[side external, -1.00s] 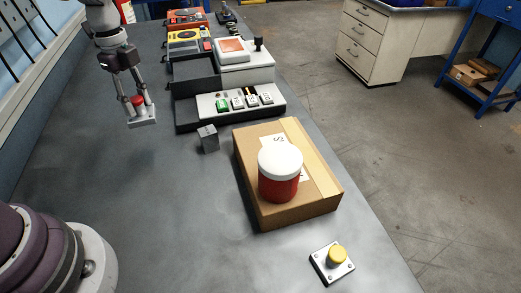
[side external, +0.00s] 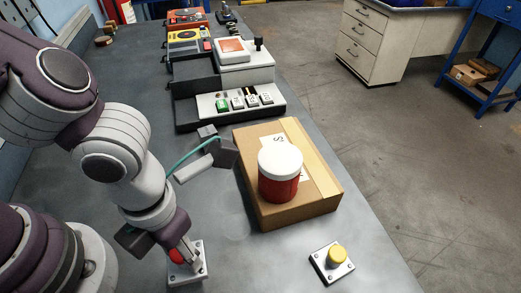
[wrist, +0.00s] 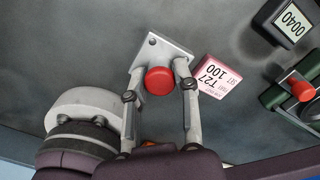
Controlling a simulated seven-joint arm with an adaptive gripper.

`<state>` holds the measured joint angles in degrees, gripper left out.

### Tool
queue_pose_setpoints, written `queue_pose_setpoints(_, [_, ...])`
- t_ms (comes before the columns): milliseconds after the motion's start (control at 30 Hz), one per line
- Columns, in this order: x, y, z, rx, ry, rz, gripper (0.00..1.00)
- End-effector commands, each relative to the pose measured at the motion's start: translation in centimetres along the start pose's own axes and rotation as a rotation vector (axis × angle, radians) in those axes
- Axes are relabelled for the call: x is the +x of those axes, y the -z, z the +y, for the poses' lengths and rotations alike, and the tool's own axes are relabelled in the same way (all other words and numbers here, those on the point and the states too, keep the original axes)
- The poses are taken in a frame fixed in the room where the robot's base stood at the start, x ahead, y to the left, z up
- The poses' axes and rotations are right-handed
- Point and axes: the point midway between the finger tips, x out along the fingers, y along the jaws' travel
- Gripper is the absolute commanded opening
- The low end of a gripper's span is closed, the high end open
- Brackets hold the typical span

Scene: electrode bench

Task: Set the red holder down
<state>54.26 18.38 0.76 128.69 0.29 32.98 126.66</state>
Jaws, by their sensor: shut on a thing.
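The red holder is a pale square plate with a round red knob. In the side view its plate (side external: 201,265) is at the lower middle, partly hidden by my gripper (side external: 185,258). In the wrist view the red holder (wrist: 160,80) sits between the two fingertips of my gripper (wrist: 160,85), which is shut on the red knob. The plate lies low, close to the grey bench (side external: 235,250). I cannot tell whether it touches the bench.
A cardboard box (side external: 255,205) bears a red jar with a white lid (side external: 280,175). A yellow-knobbed holder (side external: 337,257) stands at the front right. A pink-labelled block (wrist: 216,76) and a dark block with a number display (wrist: 286,22) show in the wrist view.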

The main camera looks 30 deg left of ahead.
Motion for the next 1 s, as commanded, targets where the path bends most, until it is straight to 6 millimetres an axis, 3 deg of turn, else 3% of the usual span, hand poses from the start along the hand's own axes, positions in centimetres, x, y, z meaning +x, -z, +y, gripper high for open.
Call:
queue_pose_setpoints(267, [4.7,0.0,0.1,-0.004,-0.003,0.003,0.00])
queue_pose_setpoints(633, [5.3,-0.1,0.0,-0.006,0.001,-0.001,0.00])
queue_pose_setpoints(667, [5.3,-0.1,0.0,-0.006,0.002,-0.001,0.30])
queue_pose_setpoints(700, [5.2,-0.1,0.0,-0.006,0.002,-0.001,0.35])
queue_pose_setpoints(833, [5.2,-0.1,0.0,-0.006,0.002,-0.001,0.52])
queue_pose_setpoints(1000, [5.2,-0.1,0.0,-0.006,0.001,-0.001,0.54])
